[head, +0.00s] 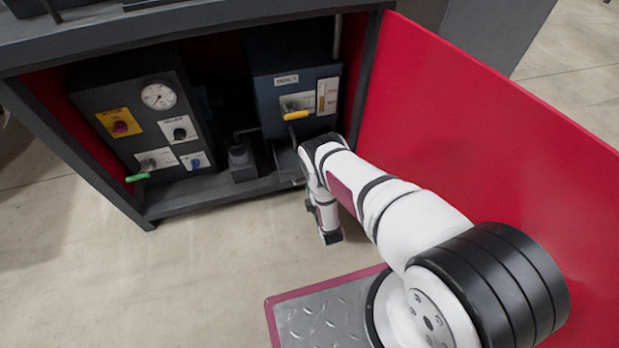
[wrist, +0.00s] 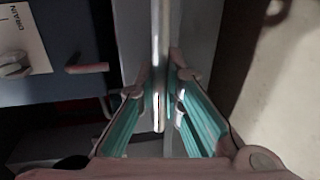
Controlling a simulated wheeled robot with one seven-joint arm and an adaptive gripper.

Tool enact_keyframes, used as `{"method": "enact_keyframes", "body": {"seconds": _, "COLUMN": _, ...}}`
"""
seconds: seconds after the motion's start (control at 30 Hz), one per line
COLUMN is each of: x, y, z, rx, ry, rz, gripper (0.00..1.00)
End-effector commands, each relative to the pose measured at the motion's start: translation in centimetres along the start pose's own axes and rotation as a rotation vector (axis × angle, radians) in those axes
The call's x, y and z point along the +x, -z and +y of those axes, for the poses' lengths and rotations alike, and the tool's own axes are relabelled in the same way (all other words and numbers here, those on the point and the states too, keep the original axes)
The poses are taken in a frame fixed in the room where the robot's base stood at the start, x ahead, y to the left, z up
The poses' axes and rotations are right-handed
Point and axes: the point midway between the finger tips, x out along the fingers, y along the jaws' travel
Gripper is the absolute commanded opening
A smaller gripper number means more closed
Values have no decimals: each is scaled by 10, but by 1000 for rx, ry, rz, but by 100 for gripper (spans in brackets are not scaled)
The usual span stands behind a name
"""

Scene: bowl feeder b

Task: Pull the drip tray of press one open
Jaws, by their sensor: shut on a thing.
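In the wrist view my gripper (wrist: 159,88) has its two teal-padded fingers closed on an upright shiny metal bar handle (wrist: 160,40). Behind the bar is a pale grey face (wrist: 198,35), which looks like the front of the drip tray. In the head view a dark grey tray-like part (head: 286,160) shows low in the cabinet, under the blue-grey unit (head: 265,90) with a yellow lever (head: 295,113). My arm hides the fingers and the handle there, so how far the tray stands out cannot be told.
A red cabinet door (head: 480,100) stands open along the right of my arm. A grey control panel (head: 125,110) with a gauge, knobs and a green-tipped lever (head: 138,177) is at left inside the cabinet (head: 200,202). The floor (head: 200,270) in front is clear.

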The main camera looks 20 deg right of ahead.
Motion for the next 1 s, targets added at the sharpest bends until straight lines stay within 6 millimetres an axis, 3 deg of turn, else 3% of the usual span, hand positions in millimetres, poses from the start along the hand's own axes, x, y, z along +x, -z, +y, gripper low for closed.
{"method": "enact_keyframes", "body": {"seconds": 0.07, "x": 0, "y": 0, "z": -1, "rx": 0, "ry": 2, "rz": 0, "gripper": 0}}
{"method": "enact_keyframes", "body": {"seconds": 0.1, "x": 0, "y": 0, "z": -1, "rx": 0, "ry": 2, "rz": 0, "gripper": 11}}
{"method": "enact_keyframes", "body": {"seconds": 0.2, "x": 0, "y": 0, "z": 0, "rx": -1, "ry": 1, "rz": 0, "gripper": 30}}
{"method": "enact_keyframes", "body": {"seconds": 0.63, "x": -8, "y": 0, "z": 0, "rx": 0, "ry": 1, "rz": 1, "gripper": 30}}
{"method": "enact_keyframes", "body": {"seconds": 1.0, "x": -79, "y": 0, "z": -1, "rx": -3, "ry": 5, "rz": 2, "gripper": 30}}
